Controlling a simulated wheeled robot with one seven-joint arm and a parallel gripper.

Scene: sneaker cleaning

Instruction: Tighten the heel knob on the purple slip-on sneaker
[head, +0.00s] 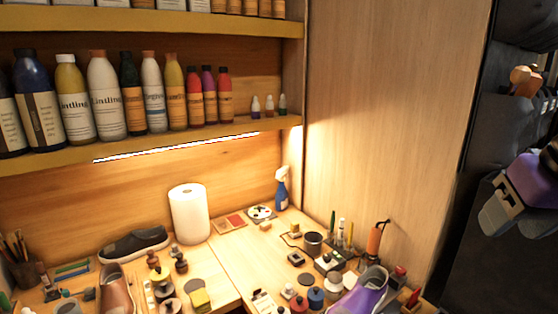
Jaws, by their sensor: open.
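The purple slip-on sneaker (362,294) lies on the workbench at the bottom right, cut off by the lower edge of the head view. Its grey opening faces up. I cannot make out a heel knob on it at this size. My gripper (512,222) is at the right edge, well above and to the right of the sneaker. It is open, with nothing seen between its fingers, and apart from everything on the bench.
The bench (228,261) is crowded with small jars, brushes and tools around the sneaker. A paper roll (189,214) and a blue spray bottle (282,188) stand at the back. A bottle shelf (200,136) overhangs the left. A wooden side wall (385,120) rises behind the sneaker.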

